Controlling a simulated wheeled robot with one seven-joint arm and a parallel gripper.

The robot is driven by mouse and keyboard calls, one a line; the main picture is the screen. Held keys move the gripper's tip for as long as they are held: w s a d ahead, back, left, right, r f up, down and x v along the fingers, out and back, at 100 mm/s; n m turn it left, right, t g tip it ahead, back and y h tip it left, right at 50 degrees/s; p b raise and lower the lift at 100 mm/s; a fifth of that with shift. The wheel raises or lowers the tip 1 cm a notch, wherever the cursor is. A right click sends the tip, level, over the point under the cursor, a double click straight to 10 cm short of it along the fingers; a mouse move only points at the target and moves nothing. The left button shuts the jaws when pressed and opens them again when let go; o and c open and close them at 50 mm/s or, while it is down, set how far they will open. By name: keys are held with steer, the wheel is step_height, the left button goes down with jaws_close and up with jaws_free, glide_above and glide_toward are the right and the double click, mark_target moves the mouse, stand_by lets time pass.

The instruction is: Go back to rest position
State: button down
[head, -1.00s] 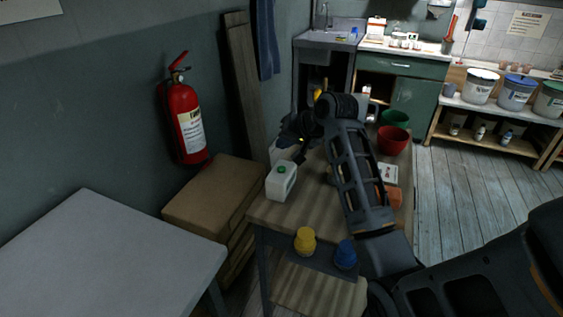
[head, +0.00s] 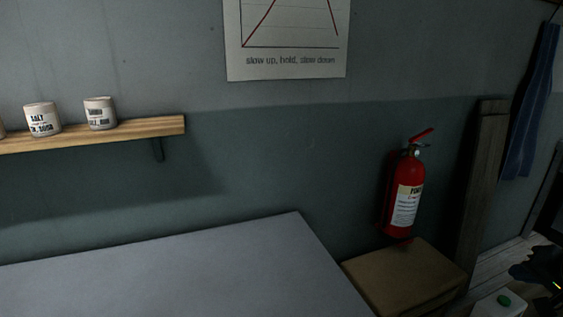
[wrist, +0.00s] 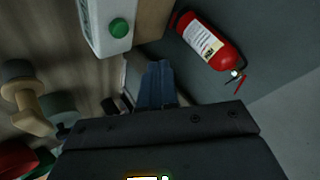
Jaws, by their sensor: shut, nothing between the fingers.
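My gripper (wrist: 157,72) shows in the wrist view with its fingers together and nothing between them.
A red fire extinguisher (head: 405,195) hangs on the wall above a brown box (head: 405,277). A grey table (head: 200,270) is bare where seen. A wall shelf (head: 100,132) holds labelled jars.

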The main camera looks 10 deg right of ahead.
steer(key=s+a+f+n+t, duration=0.1)
steer(key=a+f, duration=0.3)
steer(key=a, duration=0.4)
steer(key=s+a+f+n, duration=0.1)
steer(key=s+a+f, duration=0.1)
steer(key=a+f, duration=0.4)
steer(key=s+a+f+n+t, duration=0.1)
steer(key=s+a, duration=0.3)
steer(key=a, duration=0.2)
steer(key=s+a+f+n, duration=0.1)
steer(key=s+a, duration=0.2)
steer(key=a, duration=0.3)
steer(key=s+a+r+n+t+y, duration=0.1)
steer(key=s+a+r+n, duration=0.3)
steer(key=s, duration=0.7)
steer(key=s+a+r+n+t+y+b, duration=0.1)
steer(key=s+a+r+n+t, duration=0.2)
steer(key=s+a+r, duration=0.3)
steer(key=s+r+n, duration=0.1)
steer(key=s+r, duration=0.1)
steer(key=s, duration=0.3)
steer(key=shift+s, duration=0.3)
